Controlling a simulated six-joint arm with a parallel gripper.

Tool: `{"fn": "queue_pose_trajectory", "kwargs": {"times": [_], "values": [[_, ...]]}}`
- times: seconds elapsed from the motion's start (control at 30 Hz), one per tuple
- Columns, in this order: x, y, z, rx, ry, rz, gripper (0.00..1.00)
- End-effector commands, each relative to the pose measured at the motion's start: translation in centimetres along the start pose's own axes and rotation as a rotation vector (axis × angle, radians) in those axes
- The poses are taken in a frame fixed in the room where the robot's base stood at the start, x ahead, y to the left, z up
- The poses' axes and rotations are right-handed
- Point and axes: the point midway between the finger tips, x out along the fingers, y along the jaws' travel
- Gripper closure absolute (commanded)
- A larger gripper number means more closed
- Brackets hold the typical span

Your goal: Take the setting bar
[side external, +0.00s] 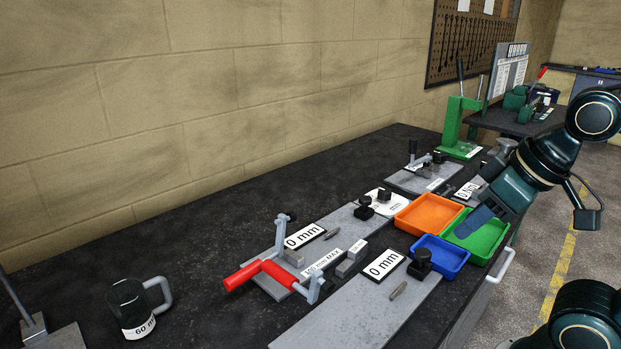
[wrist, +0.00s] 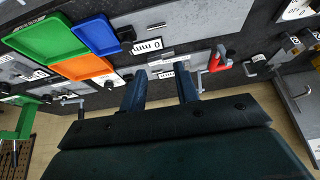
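A short grey bar (side external: 350,262) with a small white label lies beside the "100 mm MAX" plate (side external: 322,262), next to the red-handled device (side external: 266,270). It may be the setting bar, but no readable label confirms this. Small grey pins also lie on the plates, one near the front "0 mm" card (side external: 398,291). My gripper (side external: 468,226) is over the green tray, well to the right of the bar. In the wrist view my gripper (wrist: 161,92) has its two fingers apart with nothing between them. The red handle (wrist: 220,57) shows beyond the fingers, to the right.
Orange (side external: 428,214), blue (side external: 440,257) and green (side external: 478,238) trays stand close together; they look empty. A black mug marked 60 mm (side external: 133,309) stands at the left. A green press (side external: 456,125) stands behind. The dark bench is clear along the wall.

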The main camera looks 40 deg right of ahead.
Motion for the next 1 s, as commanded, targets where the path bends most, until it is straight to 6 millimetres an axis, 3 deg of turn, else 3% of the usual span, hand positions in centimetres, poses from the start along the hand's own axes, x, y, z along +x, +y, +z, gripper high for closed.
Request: {"fn": "queue_pose_trajectory", "kwargs": {"times": [0.37, 0.67, 1.0], "values": [[0.4, -0.5, -2.4, -0.141, -0.053, -0.030, 0.69], [2.0, -0.8, -6.8, -0.423, -0.135, -0.116, 0.69], [5.3, 0.2, -11.6, -0.748, -0.193, -0.258, 0.69]]}}
